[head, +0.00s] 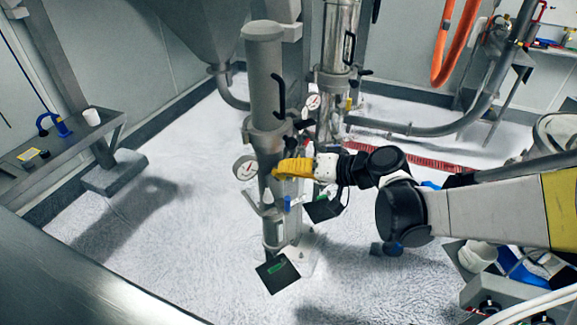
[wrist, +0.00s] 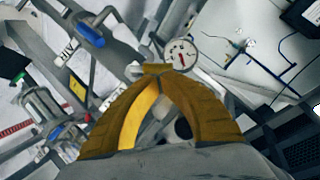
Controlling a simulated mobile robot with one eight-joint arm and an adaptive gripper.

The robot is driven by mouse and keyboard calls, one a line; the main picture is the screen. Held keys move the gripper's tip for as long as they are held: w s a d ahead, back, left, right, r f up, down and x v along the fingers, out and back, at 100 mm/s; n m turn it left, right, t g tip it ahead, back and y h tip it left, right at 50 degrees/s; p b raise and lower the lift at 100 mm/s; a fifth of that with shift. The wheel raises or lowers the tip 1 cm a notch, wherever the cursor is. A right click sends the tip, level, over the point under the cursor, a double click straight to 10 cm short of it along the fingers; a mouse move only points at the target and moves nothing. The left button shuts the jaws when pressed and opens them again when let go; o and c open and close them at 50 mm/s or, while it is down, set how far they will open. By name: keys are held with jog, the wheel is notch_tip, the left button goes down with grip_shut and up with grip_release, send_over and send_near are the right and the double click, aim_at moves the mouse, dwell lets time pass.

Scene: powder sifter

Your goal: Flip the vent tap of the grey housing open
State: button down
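The grey housing (head: 267,85) is an upright cylinder with a dark handle, near the middle of the head view. A small blue lever (head: 287,204) sits low on its front; a blue lever also shows at the upper left of the wrist view (wrist: 90,35). My gripper (head: 277,172) has yellow fingers in front of the housing, above the blue lever. The blue lever is apart from the fingers.
A round pressure gauge (head: 245,167) juts left of the housing; it shows close beyond my fingertips in the wrist view (wrist: 181,54). A shiny second cylinder (head: 340,45) stands behind right.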

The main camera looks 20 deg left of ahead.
jog(key=shift+s+a+f+n+t+h+p, duration=0.25)
jog(key=shift+s+a+n+t+h+p, duration=0.25)
jog(key=shift+n+t+h, duration=0.5)
jog(key=shift+s+a+f+n, duration=0.1)
jog(key=shift+s+a+n, duration=0.05)
jog(key=shift+s+n, duration=0.2)
jog(key=shift+s+a+f+n+t+h, duration=0.3)
jog(key=shift+n+t+h, duration=0.2)
jog(key=shift+n+h, duration=0.2)
jog(key=shift+f+b, duration=0.25)
jog(key=shift+b, duration=0.05)
dwell(2.2)
jog(key=v, duration=0.7)
jog(key=shift+s+d, duration=0.15)
jog(key=shift+s, duration=0.05)
jog(key=shift+r, duration=0.1)
